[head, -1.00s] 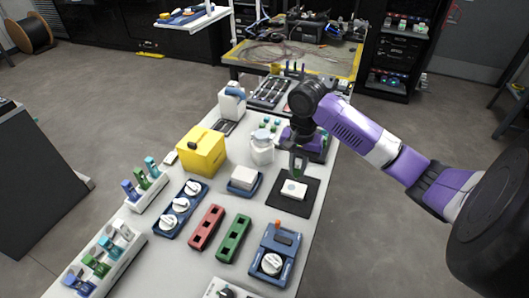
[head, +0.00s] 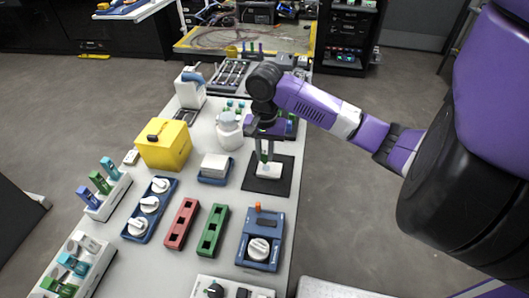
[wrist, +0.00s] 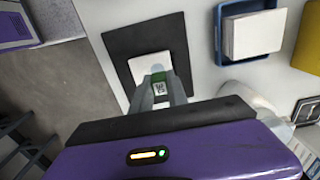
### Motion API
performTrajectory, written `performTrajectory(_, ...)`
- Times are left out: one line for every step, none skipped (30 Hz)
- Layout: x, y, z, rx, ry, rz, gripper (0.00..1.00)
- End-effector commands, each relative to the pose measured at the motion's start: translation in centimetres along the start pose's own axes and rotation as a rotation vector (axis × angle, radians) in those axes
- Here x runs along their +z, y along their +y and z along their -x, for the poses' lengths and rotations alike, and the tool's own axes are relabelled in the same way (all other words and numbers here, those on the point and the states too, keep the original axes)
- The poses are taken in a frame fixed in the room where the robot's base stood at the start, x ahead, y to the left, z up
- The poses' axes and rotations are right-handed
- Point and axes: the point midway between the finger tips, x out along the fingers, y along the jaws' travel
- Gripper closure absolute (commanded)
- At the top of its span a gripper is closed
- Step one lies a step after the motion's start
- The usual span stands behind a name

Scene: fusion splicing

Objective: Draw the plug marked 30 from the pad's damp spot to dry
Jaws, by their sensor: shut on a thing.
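My gripper (head: 265,155) points down over the white pad (head: 269,171), which lies on a black mat (head: 252,178) on the table. In the wrist view my gripper (wrist: 159,90) is shut on a small green plug (wrist: 158,77) with a white marked label (wrist: 159,87); the number is too small to read for sure. The plug's tip is at the pad (wrist: 149,66); I cannot tell whether it touches. The black mat (wrist: 117,46) shows around the pad. The damp spot cannot be made out.
A blue tray with a white block (head: 214,166) stands left of the mat. A yellow box (head: 163,145), white bottle (head: 229,131), red rack (head: 180,223), green rack (head: 213,230) and blue device (head: 261,240) stand nearby. Right of the table is open floor.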

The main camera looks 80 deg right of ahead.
Motion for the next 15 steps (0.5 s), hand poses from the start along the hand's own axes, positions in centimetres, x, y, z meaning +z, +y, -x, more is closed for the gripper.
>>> performTrajectory(-0.01, 0.0, 0.09, 0.0, 0.0, 0.0, 1.0)
performTrajectory(-0.01, 0.0, 0.1, 0.0, 0.0, 0.0, 1.0)
performTrajectory(0.0, 0.0, 0.1, 0.0, 0.0, 0.0, 1.0)
performTrajectory(0.0, 0.0, 0.1, 0.0, 0.0, 0.0, 1.0)
performTrajectory(0.0, -0.01, 0.1, 0.0, 0.0, 0.0, 1.0)
performTrajectory(0.0, -0.01, 0.09, 0.0, 0.0, 0.0, 1.0)
performTrajectory(0.01, -0.01, 0.08, 0.0, 0.0, 0.0, 1.0)
performTrajectory(0.01, -0.01, 0.05, 0.0, 0.0, 0.0, 1.0)
performTrajectory(0.02, -0.01, 0.0, 0.0, 0.0, 0.0, 1.0)
performTrajectory(0.02, -0.02, -0.06, 0.0, 0.0, 0.0, 1.0)
performTrajectory(0.03, -0.02, -0.12, 0.0, 0.0, 0.0, 1.0)
performTrajectory(0.04, -0.02, -0.22, 0.0, -0.001, 0.0, 1.0)
performTrajectory(0.05, -0.02, -0.29, -0.001, -0.001, 0.001, 1.0)
performTrajectory(0.06, -0.02, -0.37, -0.001, -0.001, 0.001, 1.0)
performTrajectory(0.07, -0.02, -0.48, -0.001, -0.001, 0.001, 1.0)
